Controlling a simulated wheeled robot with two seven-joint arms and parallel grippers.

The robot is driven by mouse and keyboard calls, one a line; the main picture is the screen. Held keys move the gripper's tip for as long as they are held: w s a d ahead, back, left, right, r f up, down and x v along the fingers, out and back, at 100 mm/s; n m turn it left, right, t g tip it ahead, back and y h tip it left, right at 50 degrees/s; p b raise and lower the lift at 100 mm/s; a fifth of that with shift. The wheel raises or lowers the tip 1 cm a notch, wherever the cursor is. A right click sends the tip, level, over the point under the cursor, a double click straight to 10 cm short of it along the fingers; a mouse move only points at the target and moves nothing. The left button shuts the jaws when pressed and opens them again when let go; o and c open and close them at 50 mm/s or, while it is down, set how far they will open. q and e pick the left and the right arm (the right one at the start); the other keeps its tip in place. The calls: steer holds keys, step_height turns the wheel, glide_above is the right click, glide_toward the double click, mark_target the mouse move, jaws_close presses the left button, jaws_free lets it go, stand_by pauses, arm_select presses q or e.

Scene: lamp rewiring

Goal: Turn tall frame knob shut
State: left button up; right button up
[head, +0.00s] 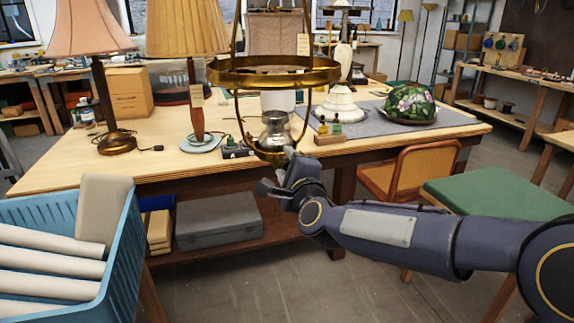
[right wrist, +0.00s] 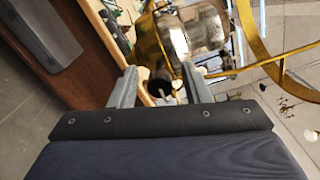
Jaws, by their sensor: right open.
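The tall brass frame (head: 232,75) stands at the table's front edge, with a wide ring and curved side bars. A silvery, rounded lamp part (head: 276,130) sits low inside it and also shows in the right wrist view (right wrist: 205,27). My right gripper (head: 283,168) is at the frame's base on the near side. In the right wrist view its open fingers (right wrist: 160,72) stand either side of a small dark, knob-like piece (right wrist: 158,88). I cannot tell whether they touch it. The gripper hides this piece in the head view. My left gripper is out of view.
The wooden table (head: 70,170) carries two shaded lamps (head: 187,30) at left and a stained-glass shade (head: 409,103) on a grey mat (head: 455,118). A blue crate (head: 120,255) with pale rolls is at front left. A green-topped stool (head: 490,193) is at right.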

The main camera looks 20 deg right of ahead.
jaws_close()
steer(key=shift+n, duration=0.4)
steer(key=n, duration=0.7)
steer(key=shift+n+p, duration=0.3)
steer(key=shift+p, duration=0.05)
steer(key=n+p, duration=0.1)
steer(key=n, duration=0.3)
steer(key=n+p, duration=0.1)
steer(key=n, duration=0.4)
steer(key=shift+f+n+p, duration=0.1)
steer(key=shift+n+p, duration=0.2)
steer(key=shift+n, duration=0.1)
